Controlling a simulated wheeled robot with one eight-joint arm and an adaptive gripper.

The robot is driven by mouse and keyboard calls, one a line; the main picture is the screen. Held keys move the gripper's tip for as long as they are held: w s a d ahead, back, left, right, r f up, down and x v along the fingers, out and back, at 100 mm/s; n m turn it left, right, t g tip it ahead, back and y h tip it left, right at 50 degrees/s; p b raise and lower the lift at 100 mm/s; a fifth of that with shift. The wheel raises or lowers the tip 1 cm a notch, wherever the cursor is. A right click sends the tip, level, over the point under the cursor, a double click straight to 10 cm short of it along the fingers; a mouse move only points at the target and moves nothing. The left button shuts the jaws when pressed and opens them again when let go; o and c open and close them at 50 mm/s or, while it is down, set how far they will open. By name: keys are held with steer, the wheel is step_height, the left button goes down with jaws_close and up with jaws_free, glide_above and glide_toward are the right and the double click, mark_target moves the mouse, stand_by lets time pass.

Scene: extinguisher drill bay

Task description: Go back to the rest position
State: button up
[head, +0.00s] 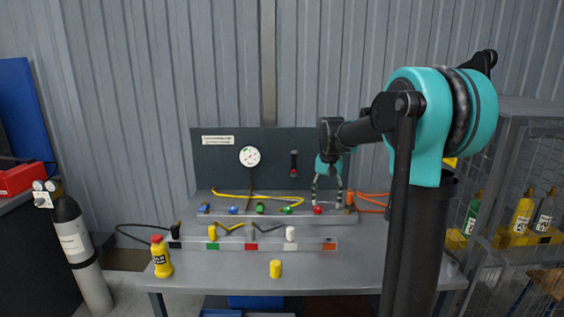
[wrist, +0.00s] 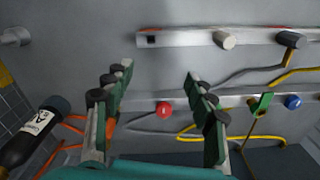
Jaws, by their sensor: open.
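My gripper (head: 328,193) hangs from my arm over the right part of the bench, just above the rear rail. Its two fingers are spread apart with nothing between them, as the wrist view (wrist: 157,78) also shows. A red knob (head: 318,210) sits on the rear rail below the fingers. In the wrist view the red knob (wrist: 164,110) shows in the gap between the fingers, apparently farther off and not gripped. Whether a fingertip touches the rail cannot be told.
The bench (head: 225,268) carries a yellow bottle (head: 162,258), a yellow cylinder (head: 275,269), a front rail (head: 270,244) and a back panel with a gauge (head: 250,156). Hoses lie around the rails. A gas cylinder (head: 77,245) stands left; a mesh cage (head: 515,130) stands right. A dark bottle (wrist: 32,135) is near my gripper's side.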

steer(key=s+d+f+n+t, duration=0.1)
steer(key=s+d+f+t, duration=0.1)
steer(key=s+f, duration=0.6)
steer(key=s+d+f+n+t, duration=0.1)
steer(key=s+f, duration=0.8)
steer(key=s, duration=0.9)
steer(key=shift+s+d+f+n+t, duration=0.15)
steer(key=shift+d+f+n+t, duration=0.05)
steer(key=shift+d+n+t, duration=0.25)
